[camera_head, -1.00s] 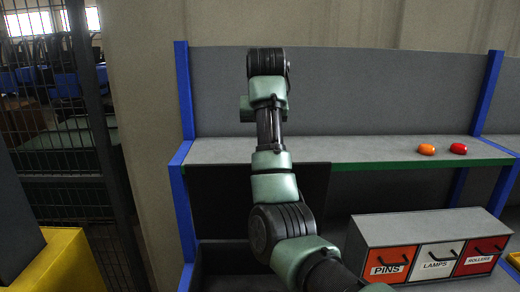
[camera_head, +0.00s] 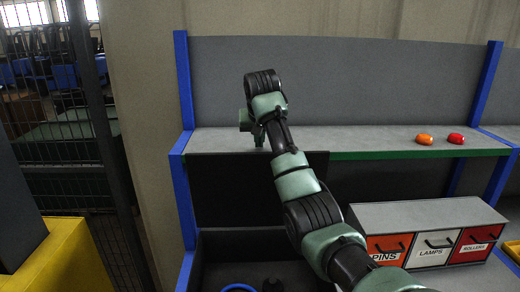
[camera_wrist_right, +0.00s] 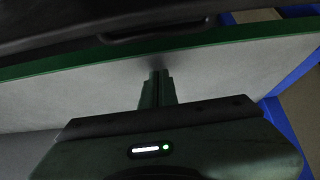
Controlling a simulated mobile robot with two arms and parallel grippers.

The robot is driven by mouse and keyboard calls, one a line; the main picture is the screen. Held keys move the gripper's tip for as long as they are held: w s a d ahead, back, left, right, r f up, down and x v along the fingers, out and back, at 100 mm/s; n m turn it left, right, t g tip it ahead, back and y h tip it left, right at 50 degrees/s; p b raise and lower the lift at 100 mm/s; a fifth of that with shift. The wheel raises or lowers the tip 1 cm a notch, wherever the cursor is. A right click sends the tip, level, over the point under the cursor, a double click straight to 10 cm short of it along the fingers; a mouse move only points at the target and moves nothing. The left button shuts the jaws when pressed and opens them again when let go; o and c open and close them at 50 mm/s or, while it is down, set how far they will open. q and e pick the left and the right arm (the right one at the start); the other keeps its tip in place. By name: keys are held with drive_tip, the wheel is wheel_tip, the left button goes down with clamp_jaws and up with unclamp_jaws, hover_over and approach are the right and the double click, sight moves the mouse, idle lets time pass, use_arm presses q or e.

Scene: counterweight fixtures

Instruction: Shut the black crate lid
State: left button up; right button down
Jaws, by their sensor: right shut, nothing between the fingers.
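The black crate (camera_head: 199,262) sits low beneath the shelf, with its interior showing. Its black lid (camera_head: 225,190) stands up, open, its top edge near the shelf's front edge; my right arm covers part of it. In the right wrist view the lid (camera_wrist_right: 60,22) is a dark band across the top, with a handle-like bar. My right gripper (camera_head: 259,144) is over the shelf by the lid's top edge. Its fingers (camera_wrist_right: 158,74) are shut and empty; I cannot tell whether they touch anything. My left gripper is not in view.
The grey shelf (camera_head: 365,140) has a green front edge and carries an orange object (camera_head: 424,139) and a red one (camera_head: 456,138). A labelled drawer unit (camera_head: 430,213) stands right of the crate. A blue ring (camera_head: 239,288) shows inside the crate. A blue post (camera_head: 184,80) stands left.

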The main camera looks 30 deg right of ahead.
drive_tip(key=s, duration=0.1)
drive_tip(key=s+a, duration=0.1)
drive_tip(key=s+a+f, duration=0.1)
drive_tip(key=shift+s, duration=0.25)
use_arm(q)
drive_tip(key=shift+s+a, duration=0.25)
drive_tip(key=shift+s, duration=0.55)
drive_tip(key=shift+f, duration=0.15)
